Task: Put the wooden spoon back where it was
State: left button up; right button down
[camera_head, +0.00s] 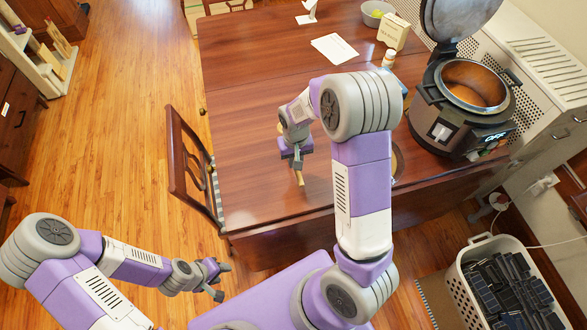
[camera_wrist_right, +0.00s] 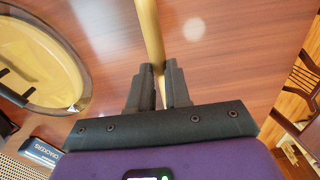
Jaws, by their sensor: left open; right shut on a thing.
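My right gripper (camera_head: 297,163) is over the dark red wooden table, mostly hidden behind its own wrist in the head view. In the right wrist view its two dark jaws (camera_wrist_right: 160,88) are shut on the pale wooden spoon (camera_wrist_right: 150,32). The spoon's handle runs from between the jaws to the top edge of that view. A short piece of the spoon (camera_head: 300,178) also shows below the gripper in the head view. My left gripper (camera_head: 217,280) is open and empty, low over the floor left of the table.
The table (camera_head: 255,75) holds a paper sheet (camera_head: 334,48), a small box (camera_head: 393,31), a bottle (camera_head: 388,60) and a grey bowl (camera_head: 374,11). An open cooker (camera_head: 436,128) stands at right. A chair (camera_head: 182,165) touches the left side. A basket (camera_head: 462,272) is on the floor.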

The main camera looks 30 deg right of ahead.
notch_tip(320, 180, down, 7)
jog(key=shift+f+b, duration=0.2)
jog(key=shift+b, duration=0.45)
jog(key=c, duration=1.1)
grip_release()
jog(key=shift+f, duration=0.25)
jog(key=r, duration=0.2)
jog(key=r+p, duration=0.1)
jog(key=r, duration=0.2)
jog(key=s+r+p, duration=0.1)
jog(key=r, duration=0.1)
jog(key=shift+r, duration=0.4)
